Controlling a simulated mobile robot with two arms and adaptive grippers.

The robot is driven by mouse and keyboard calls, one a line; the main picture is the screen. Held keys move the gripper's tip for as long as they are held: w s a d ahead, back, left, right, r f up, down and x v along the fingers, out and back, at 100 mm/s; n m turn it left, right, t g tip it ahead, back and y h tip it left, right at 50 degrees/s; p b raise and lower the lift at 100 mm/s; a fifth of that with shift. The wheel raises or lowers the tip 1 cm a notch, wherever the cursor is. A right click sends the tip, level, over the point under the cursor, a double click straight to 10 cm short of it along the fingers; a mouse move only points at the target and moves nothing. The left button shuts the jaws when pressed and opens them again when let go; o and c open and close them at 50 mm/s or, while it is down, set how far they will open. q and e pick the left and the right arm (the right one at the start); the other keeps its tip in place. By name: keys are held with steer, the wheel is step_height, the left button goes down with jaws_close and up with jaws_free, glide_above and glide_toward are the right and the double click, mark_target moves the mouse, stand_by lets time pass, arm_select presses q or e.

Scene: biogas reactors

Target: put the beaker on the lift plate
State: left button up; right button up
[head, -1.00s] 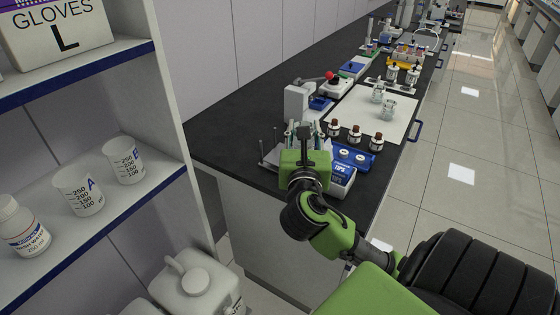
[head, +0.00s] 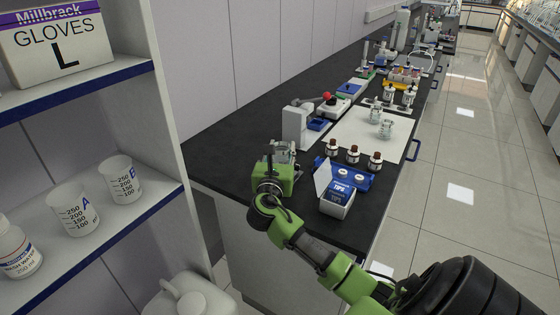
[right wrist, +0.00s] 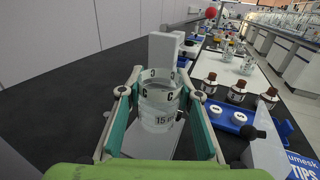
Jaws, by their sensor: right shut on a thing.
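My right gripper (head: 281,152) is over the near left end of the dark bench. In the right wrist view its fingers (right wrist: 159,92) are shut on a clear beaker (right wrist: 160,108) marked C. The beaker looks upright. A pale grey plate (right wrist: 146,145) shows below and behind it, in front of a light grey upright block (right wrist: 165,50); I take this plate for the lift plate. I cannot tell whether the beaker touches it. In the head view the gripper hides most of the beaker and plate. My left gripper is not in view.
Right of the gripper stand an open tips box (head: 337,200), a blue tray (head: 358,178) and several brown bottles (head: 353,155). A white mat (head: 352,128) with glassware lies beyond. Beakers A (head: 75,209) and B (head: 120,179) stand on the left shelf.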

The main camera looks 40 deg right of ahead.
mark_target(280, 159)
steer(key=shift+w+f, duration=0.25)
steer(key=shift+f, duration=0.05)
steer(key=shift+w+f, duration=0.1)
steer(key=shift+f, duration=1.55)
steer(key=o, duration=0.9)
steer(key=shift+f, duration=0.15)
steer(key=shift+c, duration=0.2)
steer(key=shift+r, duration=0.2)
steer(key=v, duration=1.2)
steer(key=shift+b, duration=0.35)
